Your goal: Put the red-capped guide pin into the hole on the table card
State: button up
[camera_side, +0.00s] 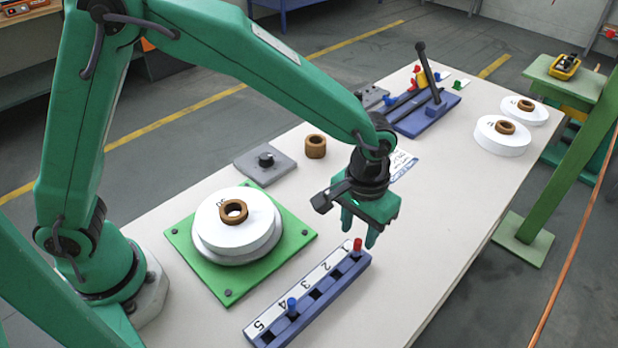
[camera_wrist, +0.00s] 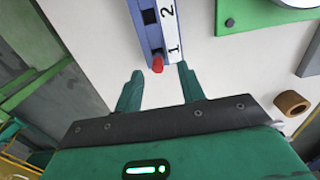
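The red-capped guide pin (camera_side: 357,244) stands upright in the blue numbered rack (camera_side: 330,285), at the end marked 1. In the wrist view its red cap (camera_wrist: 157,65) shows between the two fingertips, with clear space on both sides. My gripper (camera_side: 358,229) is open and empty, pointing down just above the pin; its fingers also show in the wrist view (camera_wrist: 160,69). A white card (camera_side: 403,163) with writing lies on the table behind my gripper. My gripper partly covers it, and I cannot make out its hole.
A blue-capped pin (camera_side: 292,308) stands in the rack near 4. A green plate (camera_side: 228,292) with a white spool lies left of the rack. A grey block (camera_side: 265,163) and brown ring (camera_side: 315,147) stand farther back. A blue lever fixture (camera_side: 428,112) stands behind the card.

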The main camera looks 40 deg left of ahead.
aim_at(358, 240)
jog(key=shift+d+f, duration=0.15)
jog(key=shift+f, duration=2.05)
grip_shut()
